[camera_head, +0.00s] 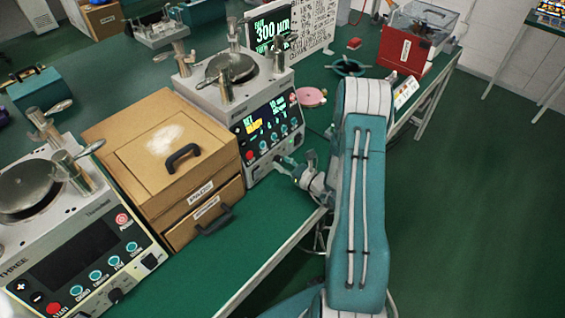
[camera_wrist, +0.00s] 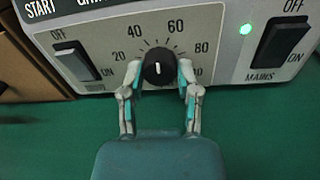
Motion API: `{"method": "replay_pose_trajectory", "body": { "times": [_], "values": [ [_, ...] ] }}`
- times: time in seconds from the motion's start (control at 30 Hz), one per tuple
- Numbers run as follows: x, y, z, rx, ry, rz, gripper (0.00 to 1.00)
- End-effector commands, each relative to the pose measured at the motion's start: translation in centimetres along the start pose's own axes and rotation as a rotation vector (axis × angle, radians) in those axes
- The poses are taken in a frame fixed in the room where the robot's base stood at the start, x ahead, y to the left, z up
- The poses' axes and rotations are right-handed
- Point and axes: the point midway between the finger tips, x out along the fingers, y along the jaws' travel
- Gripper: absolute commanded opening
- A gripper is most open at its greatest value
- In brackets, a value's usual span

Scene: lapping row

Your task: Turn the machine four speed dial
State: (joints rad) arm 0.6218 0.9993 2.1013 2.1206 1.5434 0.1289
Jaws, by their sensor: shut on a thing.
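The black speed dial (camera_wrist: 158,68) sits on the grey front panel of a machine (camera_wrist: 215,40), with a printed scale around it reading 20, 40, 60 and 80. Its white pointer line stands near upright, between 40 and 60. My gripper (camera_wrist: 160,78) is shut on the dial, one finger on each side. In the head view the machine (camera_head: 262,125) has a lit display, and my gripper (camera_head: 300,172) reaches its lower front; the dial is hidden there.
A MAINS switch (camera_wrist: 282,40) with a green light is right of the dial, and another OFF/ON switch (camera_wrist: 76,62) is left. Wooden drawers (camera_head: 165,150) stand left of the machine, with machine THREE (camera_head: 75,245) beyond. A red box (camera_head: 405,50) is at the back right.

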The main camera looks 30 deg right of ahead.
Motion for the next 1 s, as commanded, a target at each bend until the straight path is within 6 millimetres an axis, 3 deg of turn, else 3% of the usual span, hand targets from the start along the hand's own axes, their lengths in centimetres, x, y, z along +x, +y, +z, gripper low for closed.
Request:
{"method": "replay_pose_trajectory", "body": {
  "times": [0.43,0.47,0.5,0.53,1.0],
  "values": [
    [0.02,-0.17,0.05,-0.075,0.004,-0.005,0.00],
    [0.02,-0.18,0.05,-0.075,0.003,-0.005,0.51],
    [0.02,-0.17,0.05,-0.075,0.004,-0.005,0.69],
    [0.02,-0.16,0.05,-0.074,0.004,-0.005,0.77],
    [-0.76,-0.20,0.05,-0.072,0.003,-0.006,0.77]
  ]
}}
